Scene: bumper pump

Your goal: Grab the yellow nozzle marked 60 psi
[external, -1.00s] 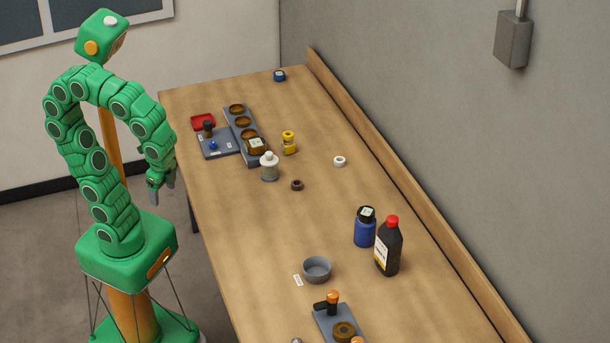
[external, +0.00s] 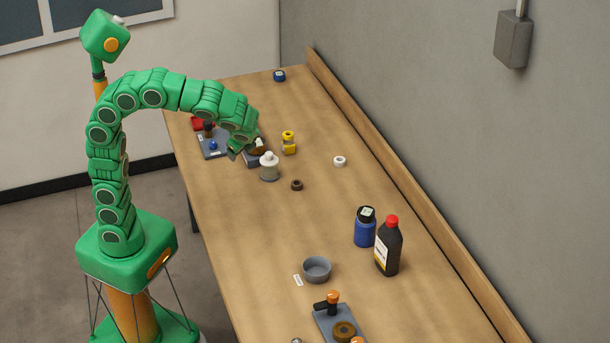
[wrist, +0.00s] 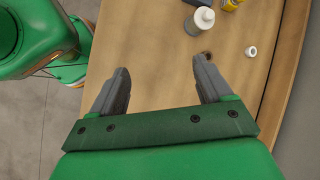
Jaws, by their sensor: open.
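The yellow nozzle (external: 288,143) stands on the bench towards its far part, right of the grey rack. Its marking is too small to read. In the wrist view part of a yellow thing (wrist: 231,4) shows at the top edge, beyond the white-topped bottle. My gripper (external: 236,152) hangs over the bench at the left of the nozzle, apart from it. In the wrist view its two grey fingers (wrist: 160,82) are spread wide with bare bench between them.
The white-topped bottle (external: 269,167) stands between my gripper and the nozzle's near side. A brown ring (external: 297,185) and a white ring (external: 340,161) lie nearby. The grey rack (external: 251,160) is partly hidden by my arm. The blue bottle (external: 365,227) and dark bottle (external: 388,248) stand nearer.

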